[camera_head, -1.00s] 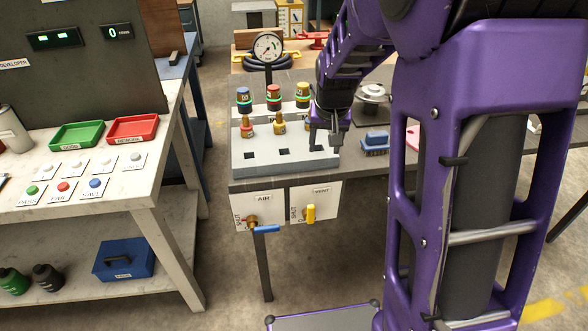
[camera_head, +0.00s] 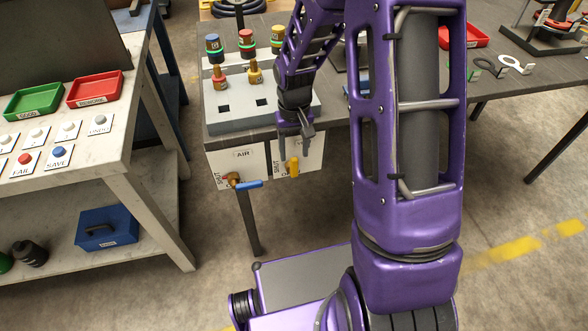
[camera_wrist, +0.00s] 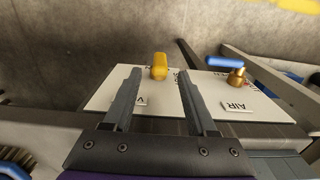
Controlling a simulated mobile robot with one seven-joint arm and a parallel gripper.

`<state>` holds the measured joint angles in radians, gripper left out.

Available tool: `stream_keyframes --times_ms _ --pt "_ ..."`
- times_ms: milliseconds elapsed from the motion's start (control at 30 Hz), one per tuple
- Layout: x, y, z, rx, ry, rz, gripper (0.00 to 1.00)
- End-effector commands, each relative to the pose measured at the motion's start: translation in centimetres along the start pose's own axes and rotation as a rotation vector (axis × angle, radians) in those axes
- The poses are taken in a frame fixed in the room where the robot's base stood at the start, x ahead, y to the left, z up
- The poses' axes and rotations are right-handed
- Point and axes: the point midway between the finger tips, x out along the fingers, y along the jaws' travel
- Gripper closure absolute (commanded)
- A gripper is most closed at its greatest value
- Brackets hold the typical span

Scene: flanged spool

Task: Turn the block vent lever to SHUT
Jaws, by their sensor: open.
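The yellow vent lever (camera_head: 293,166) is on a white panel (camera_head: 311,155) on the front of the bench, with a SHUT mark to its left. Its handle looks roughly upright, not turned towards that mark. In the wrist view the yellow lever (camera_wrist: 159,66) appears between the two fingertips, near their ends. My gripper (camera_head: 296,143) is just above the lever in the head view, fingers pointing down; it is open and empty in the wrist view (camera_wrist: 160,74). I cannot tell the exact gap to the lever.
The blue air lever (camera_head: 248,184) is on the AIR panel just left, lying sideways; it also shows in the wrist view (camera_wrist: 225,63). A grey block (camera_head: 240,115) with several fittings stands on the bench above. A white workbench (camera_head: 150,160) is at left.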

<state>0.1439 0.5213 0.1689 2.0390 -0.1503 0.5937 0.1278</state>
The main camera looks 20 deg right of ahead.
Motion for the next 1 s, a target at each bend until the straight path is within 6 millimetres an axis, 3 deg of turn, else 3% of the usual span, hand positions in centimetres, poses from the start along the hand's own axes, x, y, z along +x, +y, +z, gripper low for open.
stream_keyframes --times_ms 100,300,500,767,1000 --pt "2.9 0.0 0.1 -0.001 -0.004 0.0 0.43" --pt "6.0 0.0 0.0 0.0 -0.002 0.0 0.43" --pt "7.2 0.0 0.0 0.0 0.0 0.0 0.43" --pt "7.3 0.0 0.0 0.0 0.001 0.0 0.43" --pt "7.2 0.0 0.0 0.0 0.001 0.0 0.82"
